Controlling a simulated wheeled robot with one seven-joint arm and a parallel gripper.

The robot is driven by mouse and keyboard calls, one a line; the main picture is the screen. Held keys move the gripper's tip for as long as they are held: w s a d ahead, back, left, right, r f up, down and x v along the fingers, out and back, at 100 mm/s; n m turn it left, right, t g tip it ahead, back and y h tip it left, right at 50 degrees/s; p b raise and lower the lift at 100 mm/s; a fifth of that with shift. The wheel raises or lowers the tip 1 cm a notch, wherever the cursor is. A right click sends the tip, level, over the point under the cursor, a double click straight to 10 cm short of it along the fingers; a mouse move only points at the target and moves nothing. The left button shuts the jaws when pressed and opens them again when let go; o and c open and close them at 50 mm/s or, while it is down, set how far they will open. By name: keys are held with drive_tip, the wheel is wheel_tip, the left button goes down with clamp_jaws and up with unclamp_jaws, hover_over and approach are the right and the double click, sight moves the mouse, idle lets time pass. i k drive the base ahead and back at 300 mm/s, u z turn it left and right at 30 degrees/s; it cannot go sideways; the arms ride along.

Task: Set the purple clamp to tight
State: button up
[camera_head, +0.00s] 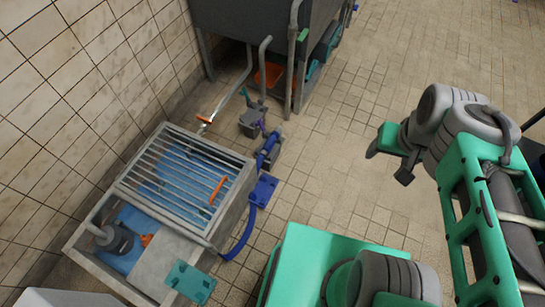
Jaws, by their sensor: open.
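A small purple piece (262,125), which looks like the purple clamp, shows beside a grey block-shaped unit near the blue pipe (268,149). It is too small to tell whether it is loose or tight. My gripper (387,164) is at the right of the view, above the tiled floor. Its two dark fingers are apart, with nothing seen between them. It is well to the right of the purple piece and not touching anything.
A metal-barred basin (185,172) with blue water and an orange handle (217,191) stands at the left. A grey tank (262,18) with pipes is at the back. The tiled floor between the pipe and my gripper is clear.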

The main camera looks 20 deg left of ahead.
sight(260, 123)
drive_tip(key=k, duration=0.35)
drive_tip(key=u, duration=0.8)
drive_tip(key=i, duration=1)
drive_tip(key=z, duration=0.05)
drive_tip(key=k, duration=0.5)
drive_tip(key=z, duration=1.85)
drive_tip(key=i, duration=0.95)
drive_tip(key=u, duration=1.35)
